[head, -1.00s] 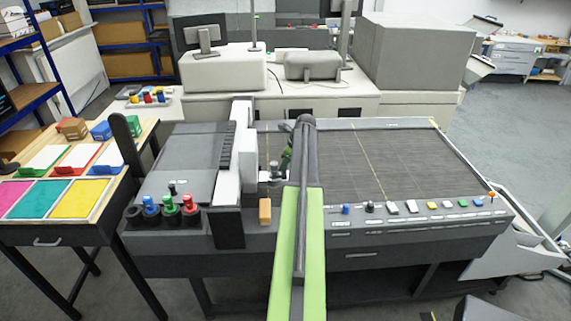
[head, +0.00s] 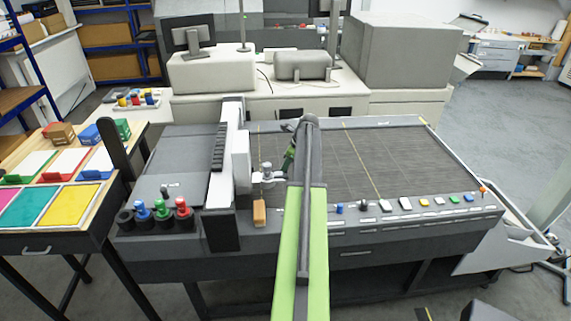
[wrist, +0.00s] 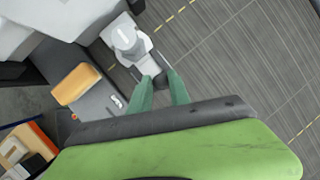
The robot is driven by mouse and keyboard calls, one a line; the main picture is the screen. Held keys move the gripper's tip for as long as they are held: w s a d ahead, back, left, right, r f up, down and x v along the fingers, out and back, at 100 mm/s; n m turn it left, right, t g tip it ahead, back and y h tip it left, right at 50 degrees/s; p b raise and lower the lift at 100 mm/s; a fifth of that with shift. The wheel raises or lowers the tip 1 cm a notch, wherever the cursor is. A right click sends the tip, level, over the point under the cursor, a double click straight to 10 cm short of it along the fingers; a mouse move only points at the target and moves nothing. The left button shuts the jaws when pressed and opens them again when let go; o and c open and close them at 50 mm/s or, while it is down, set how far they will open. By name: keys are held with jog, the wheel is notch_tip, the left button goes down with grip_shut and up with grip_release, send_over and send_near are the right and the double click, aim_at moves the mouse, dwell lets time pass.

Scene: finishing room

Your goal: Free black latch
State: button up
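A small black part (wrist: 161,82), which I take for the black latch, sits at the end of a pale bracket beside a white round tool holder (wrist: 126,36). My gripper (wrist: 160,76) has its green fingertips on either side of that black part. Whether they press on it I cannot tell. In the head view the tool holder (head: 266,172) projects from the white carriage (head: 238,150) of the cutting table. My gripper (head: 288,158) is just to its right, partly hidden by my arm, and the latch cannot be made out there.
An orange block (head: 260,213) is on the front edge below the carriage. Black, blue, green and red knobbed tools (head: 162,211) stand to its left. Coloured buttons (head: 424,203) line the right front edge. The grey cutting bed (head: 400,160) is clear. A sample table (head: 52,175) stands left.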

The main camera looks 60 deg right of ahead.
jog(key=o, duration=0.4)
jog(key=shift+s+d, duration=0.4)
jog(key=shift+s, duration=0.05)
jog(key=shift+o, duration=0.2)
jog(key=shift+w+a, duration=0.25)
jog(key=shift+w, duration=0.05)
jog(key=p+v, duration=1.6)
jog(key=v, duration=0.1)
jog(key=shift+r, duration=0.3)
